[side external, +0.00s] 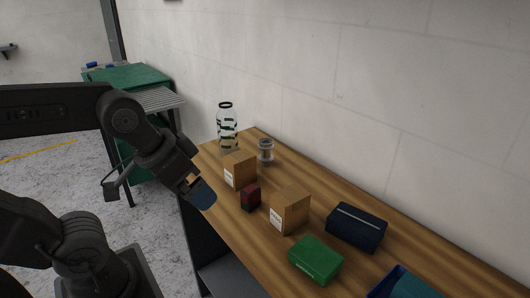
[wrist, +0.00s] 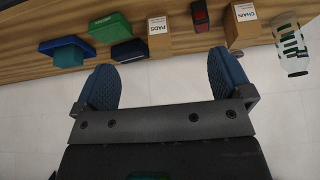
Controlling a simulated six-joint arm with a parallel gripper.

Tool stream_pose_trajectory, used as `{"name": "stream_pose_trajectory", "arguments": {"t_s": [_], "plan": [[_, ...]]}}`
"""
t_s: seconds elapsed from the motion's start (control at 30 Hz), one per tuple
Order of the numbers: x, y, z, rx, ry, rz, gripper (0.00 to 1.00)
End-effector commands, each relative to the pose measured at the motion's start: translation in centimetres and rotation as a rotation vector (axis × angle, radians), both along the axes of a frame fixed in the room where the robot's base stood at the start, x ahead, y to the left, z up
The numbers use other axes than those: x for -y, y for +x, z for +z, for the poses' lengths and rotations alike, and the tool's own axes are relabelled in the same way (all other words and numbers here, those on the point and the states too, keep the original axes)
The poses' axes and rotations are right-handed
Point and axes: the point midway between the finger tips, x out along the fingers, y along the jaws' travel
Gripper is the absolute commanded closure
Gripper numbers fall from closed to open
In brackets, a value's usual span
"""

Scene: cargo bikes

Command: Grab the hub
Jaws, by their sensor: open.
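The hub (side external: 265,150) looks like a small silver-grey spool-shaped part. It stands on the wooden bench (side external: 225,212) near the wall, just right of a clear bottle, in the side external view. My gripper (side external: 202,195) is off the front edge of the bench, to the left of and nearer than the hub, tilted downward. In the wrist view my gripper (wrist: 163,78) has its two blue fingers spread wide with nothing between them.
A box marked CHAIN (wrist: 240,22), a red-black item (side external: 251,197) and a box marked PADS (side external: 290,210) stand on the bench. The bottle (side external: 228,130) is beside the hub. A green case (side external: 316,260), navy case (side external: 356,227) and blue bin (side external: 378,290) lie further right.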

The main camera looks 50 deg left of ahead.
Motion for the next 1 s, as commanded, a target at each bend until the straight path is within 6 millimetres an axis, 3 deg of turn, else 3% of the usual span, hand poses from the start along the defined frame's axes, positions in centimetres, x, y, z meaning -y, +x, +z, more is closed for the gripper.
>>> {"name": "stream_pose_trajectory", "arguments": {"t_s": [0.27,0.4,0.67,0.83,1.0], "plan": [[0.0,0.0,0.0,0.000,0.000,0.000,0.03],[0.0,0.0,0.0,0.000,0.000,0.000,0.14],[-0.1,0.2,0.1,-0.001,0.000,0.004,0.15],[-1.0,3.0,1.6,-0.019,-0.005,0.080,0.15],[-3.5,9.3,3.6,-0.050,-0.019,0.246,0.15]]}}
